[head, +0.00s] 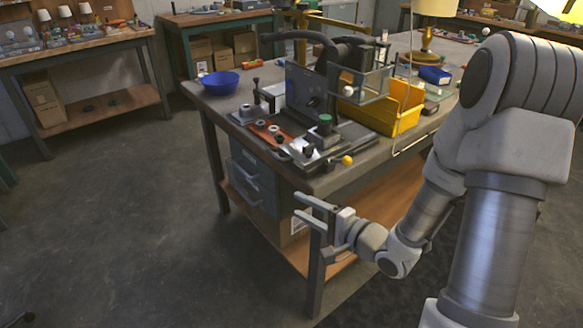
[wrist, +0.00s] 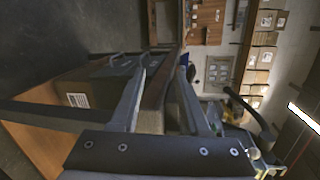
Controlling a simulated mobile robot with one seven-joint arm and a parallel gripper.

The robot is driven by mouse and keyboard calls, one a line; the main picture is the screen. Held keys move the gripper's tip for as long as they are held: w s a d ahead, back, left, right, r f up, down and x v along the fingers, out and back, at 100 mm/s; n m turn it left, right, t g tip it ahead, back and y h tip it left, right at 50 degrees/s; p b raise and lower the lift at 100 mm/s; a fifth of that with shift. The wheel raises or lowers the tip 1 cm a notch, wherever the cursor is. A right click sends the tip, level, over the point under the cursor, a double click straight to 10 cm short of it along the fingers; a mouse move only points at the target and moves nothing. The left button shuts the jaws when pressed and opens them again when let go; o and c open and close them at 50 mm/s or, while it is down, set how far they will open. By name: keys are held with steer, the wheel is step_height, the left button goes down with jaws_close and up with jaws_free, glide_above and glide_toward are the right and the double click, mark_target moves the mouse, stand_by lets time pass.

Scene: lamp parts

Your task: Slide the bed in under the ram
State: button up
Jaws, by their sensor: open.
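The press (head: 305,88) stands on the workbench, a dark upright housing with a black arm curving over its top. At its front is a low metal plate, which looks like the bed (head: 300,157), with small fittings on it. A green-topped knob (head: 325,120) stands at this plate, and a yellow ball (head: 347,160) sticks out at its right end. I cannot make out the ram clearly, nor whether the bed is under it. My gripper (head: 302,206) is open and empty, in front of the bench and below its top. Its spread fingers also show in the wrist view (wrist: 161,75).
A yellow bin (head: 400,115) stands right of the press, and a blue bowl (head: 220,83) at the bench's left corner. The bench's front edge and leg are close to my gripper. The floor at left is clear.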

steer(key=s+a+f+n+g+h, duration=0.1)
steer(key=s+a+f+n+g, duration=0.15)
steer(key=a+f+g, duration=0.4)
steer(key=n+t+h, duration=1.1)
steer(key=n+h, duration=0.9)
steer(key=n, duration=0.2)
glide_toward(273, 153)
steer(key=shift+m, duration=0.25)
steer(key=b+x, duration=0.1)
steer(key=x, duration=0.5)
steer(key=b+x, duration=0.1)
steer(key=x, duration=0.3)
steer(key=shift+f+b, duration=0.3)
steer(key=shift+c, duration=0.2)
